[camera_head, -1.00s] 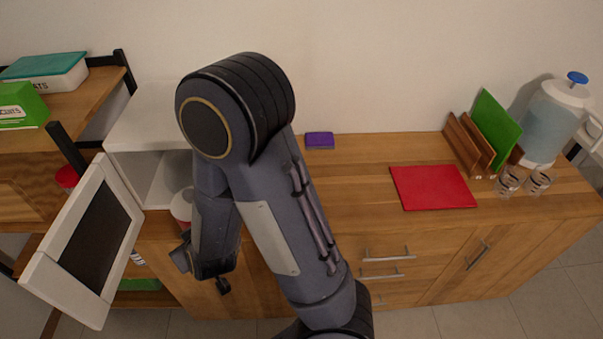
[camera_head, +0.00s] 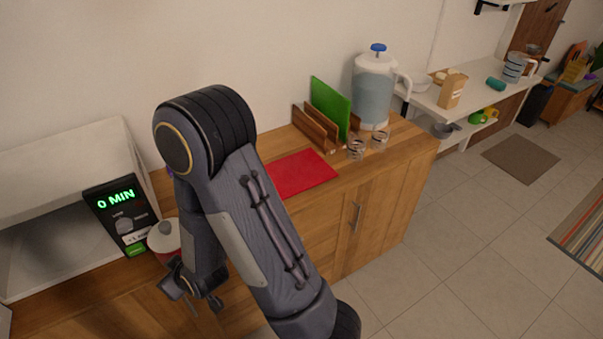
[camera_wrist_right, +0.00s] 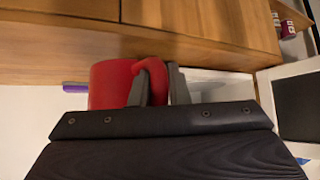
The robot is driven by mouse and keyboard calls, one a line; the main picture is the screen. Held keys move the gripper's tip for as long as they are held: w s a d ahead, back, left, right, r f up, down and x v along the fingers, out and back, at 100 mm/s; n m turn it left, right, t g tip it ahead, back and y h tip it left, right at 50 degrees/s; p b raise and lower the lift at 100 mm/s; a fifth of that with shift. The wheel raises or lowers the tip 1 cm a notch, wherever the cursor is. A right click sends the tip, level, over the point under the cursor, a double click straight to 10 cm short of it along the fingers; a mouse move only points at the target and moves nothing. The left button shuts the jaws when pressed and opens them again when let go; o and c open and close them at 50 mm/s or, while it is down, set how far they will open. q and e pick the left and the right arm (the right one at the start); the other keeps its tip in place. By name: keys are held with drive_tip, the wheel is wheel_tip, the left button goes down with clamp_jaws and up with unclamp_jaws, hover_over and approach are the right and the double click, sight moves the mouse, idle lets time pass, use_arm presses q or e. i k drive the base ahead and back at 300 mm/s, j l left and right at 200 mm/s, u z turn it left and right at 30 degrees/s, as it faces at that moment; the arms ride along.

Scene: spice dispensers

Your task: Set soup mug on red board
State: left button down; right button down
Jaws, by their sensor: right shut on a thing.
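The soup mug (camera_head: 164,238) is red with a pale lid or top. In the head view it is in front of the microwave's control panel, partly hidden by my arm. My right gripper (camera_head: 178,278) is at the mug's near side. In the right wrist view its two fingers (camera_wrist_right: 160,88) are shut on the handle of the red mug (camera_wrist_right: 108,84). The red board (camera_head: 302,173) lies flat and bare on the wooden counter, right of my arm and the mug. My left gripper is not in view.
The microwave (camera_head: 75,165) stands at the left, its panel reading 0 MIN. Behind the board are a wooden rack (camera_head: 315,128) with a green board (camera_head: 330,108), a water dispenser (camera_head: 374,88) and glasses (camera_head: 356,149). Floor (camera_head: 470,220) is open at the right.

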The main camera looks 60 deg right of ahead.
sight(291, 175)
drive_tip(key=i+l+z, duration=0.1)
drive_tip(key=z, duration=0.3)
drive_tip(key=l+z, duration=0.1)
drive_tip(key=z, duration=0.3)
drive_tip(key=i+z, duration=0.2)
drive_tip(key=z, duration=0.2)
drive_tip(key=i+z, duration=0.1)
drive_tip(key=z, duration=0.3)
